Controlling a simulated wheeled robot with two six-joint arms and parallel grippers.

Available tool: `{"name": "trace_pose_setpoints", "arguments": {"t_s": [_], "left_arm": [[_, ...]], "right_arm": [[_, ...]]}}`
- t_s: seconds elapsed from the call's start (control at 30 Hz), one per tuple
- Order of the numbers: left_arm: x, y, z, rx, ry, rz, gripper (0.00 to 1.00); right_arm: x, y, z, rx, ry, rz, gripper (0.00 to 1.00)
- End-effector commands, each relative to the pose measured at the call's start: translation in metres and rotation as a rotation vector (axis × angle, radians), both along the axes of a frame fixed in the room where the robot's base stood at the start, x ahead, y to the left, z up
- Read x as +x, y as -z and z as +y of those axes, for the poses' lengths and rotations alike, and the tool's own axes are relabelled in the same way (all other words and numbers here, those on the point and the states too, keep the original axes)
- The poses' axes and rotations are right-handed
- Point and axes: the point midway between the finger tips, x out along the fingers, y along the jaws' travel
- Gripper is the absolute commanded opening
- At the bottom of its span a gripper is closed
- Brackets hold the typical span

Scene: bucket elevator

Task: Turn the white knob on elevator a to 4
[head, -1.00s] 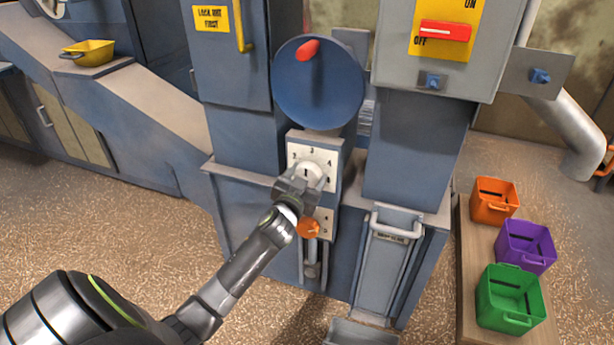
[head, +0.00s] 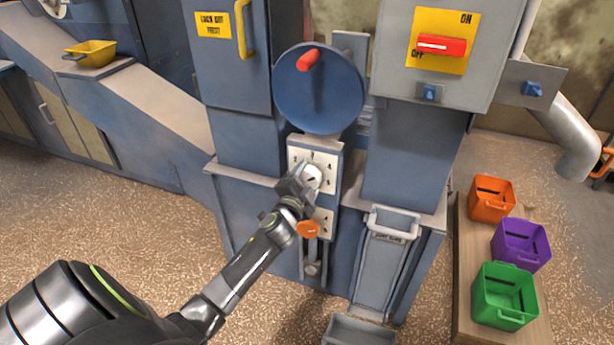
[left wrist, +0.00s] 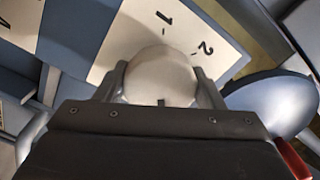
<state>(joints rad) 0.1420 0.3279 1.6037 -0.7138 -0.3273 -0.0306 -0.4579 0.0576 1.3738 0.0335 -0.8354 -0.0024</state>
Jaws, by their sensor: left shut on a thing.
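The white knob (head: 313,178) sits on the pale numbered dial plate (head: 327,160) on the front of the blue elevator housing. My left gripper (head: 304,184) reaches it from the lower left and is shut on it. In the left wrist view the round knob (left wrist: 162,72) lies between the two fingers of my left gripper (left wrist: 160,88). The plate (left wrist: 150,30) there shows 1 and 2 beyond the knob. The gripper covers part of the dial in the head view, and I cannot tell which number the knob points to. My right gripper is not in view.
An orange knob (head: 308,229) sits just below on a second plate. A blue wheel with a red handle (head: 308,60) is above. A red switch (head: 441,45) is at upper right. Orange (head: 492,197), purple (head: 521,245) and green (head: 504,296) bins stand right.

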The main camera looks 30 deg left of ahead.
Motion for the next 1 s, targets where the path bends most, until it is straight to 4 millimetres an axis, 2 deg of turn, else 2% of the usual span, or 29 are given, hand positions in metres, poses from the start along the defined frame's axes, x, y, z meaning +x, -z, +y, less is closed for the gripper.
{"name": "trace_pose_setpoints", "arguments": {"t_s": [0.4,0.93,0.97,1.0], "left_arm": [[0.000,0.000,0.000,0.167,0.000,0.042,0.40],[0.000,0.001,0.000,0.185,0.000,0.047,0.40],[0.000,0.001,0.000,0.185,0.000,0.047,0.66],[0.000,0.001,0.000,0.185,0.000,0.047,0.72]], "right_arm": [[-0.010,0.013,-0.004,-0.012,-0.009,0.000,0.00],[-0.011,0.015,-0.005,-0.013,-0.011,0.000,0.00],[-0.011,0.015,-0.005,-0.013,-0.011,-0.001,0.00],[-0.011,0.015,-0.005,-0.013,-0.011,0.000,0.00]]}}
